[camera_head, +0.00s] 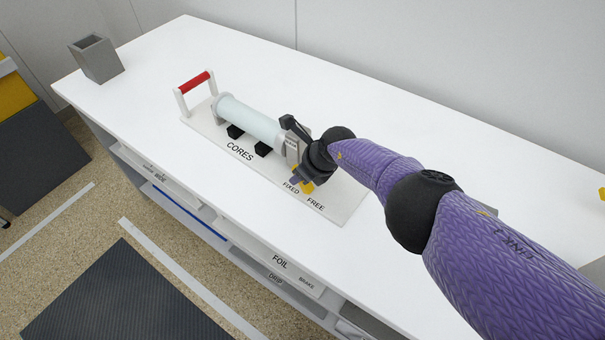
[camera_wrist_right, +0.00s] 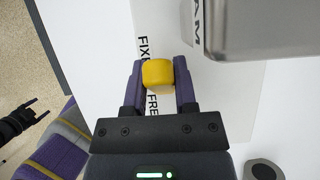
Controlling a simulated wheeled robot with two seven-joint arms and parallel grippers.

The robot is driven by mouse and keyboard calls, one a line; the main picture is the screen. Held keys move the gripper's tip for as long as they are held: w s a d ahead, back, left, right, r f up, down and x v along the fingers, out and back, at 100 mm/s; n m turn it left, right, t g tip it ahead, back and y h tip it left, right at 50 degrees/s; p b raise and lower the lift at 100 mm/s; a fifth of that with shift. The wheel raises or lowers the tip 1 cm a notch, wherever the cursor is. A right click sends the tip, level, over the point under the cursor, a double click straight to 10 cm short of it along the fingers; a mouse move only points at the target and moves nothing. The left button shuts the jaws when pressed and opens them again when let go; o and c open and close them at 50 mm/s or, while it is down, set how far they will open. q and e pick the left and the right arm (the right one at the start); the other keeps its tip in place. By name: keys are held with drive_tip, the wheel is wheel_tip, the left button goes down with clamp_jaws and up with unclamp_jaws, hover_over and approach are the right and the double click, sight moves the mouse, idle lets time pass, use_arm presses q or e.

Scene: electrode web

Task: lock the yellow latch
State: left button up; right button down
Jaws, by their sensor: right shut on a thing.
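The yellow latch (camera_wrist_right: 157,74) is a small rounded yellow block in the right wrist view. It sits between the two purple fingers of my right gripper (camera_wrist_right: 157,82), which is shut on it. In the head view a bit of the latch (camera_head: 307,187) shows below my right gripper (camera_head: 298,178), near the words FIXED and FREE on the white CORES board (camera_head: 345,213). The gripper hides most of the latch there. My left gripper (camera_wrist_right: 38,109) shows small at the left of the right wrist view, fingers apart and empty, over the floor.
A pale roll (camera_head: 248,118) lies on the board, held by black supports, with a grey metal block (camera_head: 292,148) at its right end. A red-topped handle (camera_head: 194,83) stands left of it. A grey open box (camera_head: 96,58) stands at the table's far left. The white table is otherwise largely clear.

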idle(0.4)
drive_tip(key=shift+c, duration=2)
unclamp_jaws()
drive_tip(key=p+v, duration=0.9)
drive_tip(key=p, duration=0.3)
drive_tip(key=shift+r, duration=0.35)
drive_tip(key=shift+d, duration=0.1)
drive_tip(key=shift+s, duration=0.1)
